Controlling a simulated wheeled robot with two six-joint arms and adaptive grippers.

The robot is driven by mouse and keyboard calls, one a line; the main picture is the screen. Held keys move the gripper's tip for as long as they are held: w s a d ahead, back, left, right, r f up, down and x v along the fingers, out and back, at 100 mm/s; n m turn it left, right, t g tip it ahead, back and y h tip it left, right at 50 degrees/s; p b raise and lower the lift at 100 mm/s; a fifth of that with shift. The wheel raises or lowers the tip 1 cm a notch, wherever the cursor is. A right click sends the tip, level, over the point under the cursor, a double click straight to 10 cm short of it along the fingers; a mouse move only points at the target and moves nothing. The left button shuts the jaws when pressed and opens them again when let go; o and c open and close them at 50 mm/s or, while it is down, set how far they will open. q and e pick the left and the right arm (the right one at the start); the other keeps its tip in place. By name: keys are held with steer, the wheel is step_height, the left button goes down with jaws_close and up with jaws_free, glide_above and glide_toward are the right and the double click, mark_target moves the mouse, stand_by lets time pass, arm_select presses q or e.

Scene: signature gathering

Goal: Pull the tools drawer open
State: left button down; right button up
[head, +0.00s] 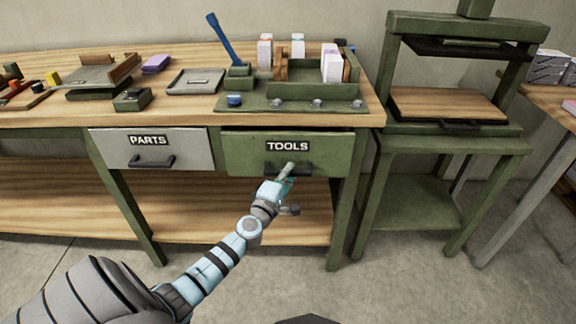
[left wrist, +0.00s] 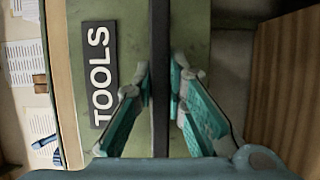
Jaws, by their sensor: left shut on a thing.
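The green tools drawer (head: 245,158) sits under the workbench top, with a "TOOLS" label (head: 288,146) on its front. Its dark bar handle (head: 303,170) is below the label. My left gripper (head: 286,174) is at the handle, partly covering its left part. In the left wrist view, the handle (left wrist: 160,50) runs upright between the teal fingers of my left gripper (left wrist: 162,76), which are shut on it. A thin dark line shows along the drawer's top edge; I cannot tell whether it stands slightly out. My right gripper is not in view.
A grey parts drawer (head: 108,150) is shut to the left. The benchtop (head: 195,110) holds trays, a green rack (head: 310,91) with cards and a blue-handled tool (head: 219,38). A green press stand (head: 425,160) stands to the right. Open floor (head: 400,285) lies in front.

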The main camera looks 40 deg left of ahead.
arm_select(q)
steer(key=s+d+p, duration=0.1)
steer(key=s+d, duration=1.2)
steer(key=s, duration=0.5)
steer(key=shift+d+p, duration=0.4)
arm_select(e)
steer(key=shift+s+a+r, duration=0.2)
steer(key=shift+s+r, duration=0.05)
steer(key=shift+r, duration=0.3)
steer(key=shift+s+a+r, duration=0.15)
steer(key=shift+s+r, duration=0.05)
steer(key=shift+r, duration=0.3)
arm_select(q)
steer(key=shift+s, duration=0.1)
steer(key=c, duration=1.6)
jaws_free()
steer(key=v, duration=0.7)
steer(key=shift+s, duration=0.2)
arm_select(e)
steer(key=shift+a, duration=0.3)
arm_select(q)
steer(key=shift+r, duration=0.1)
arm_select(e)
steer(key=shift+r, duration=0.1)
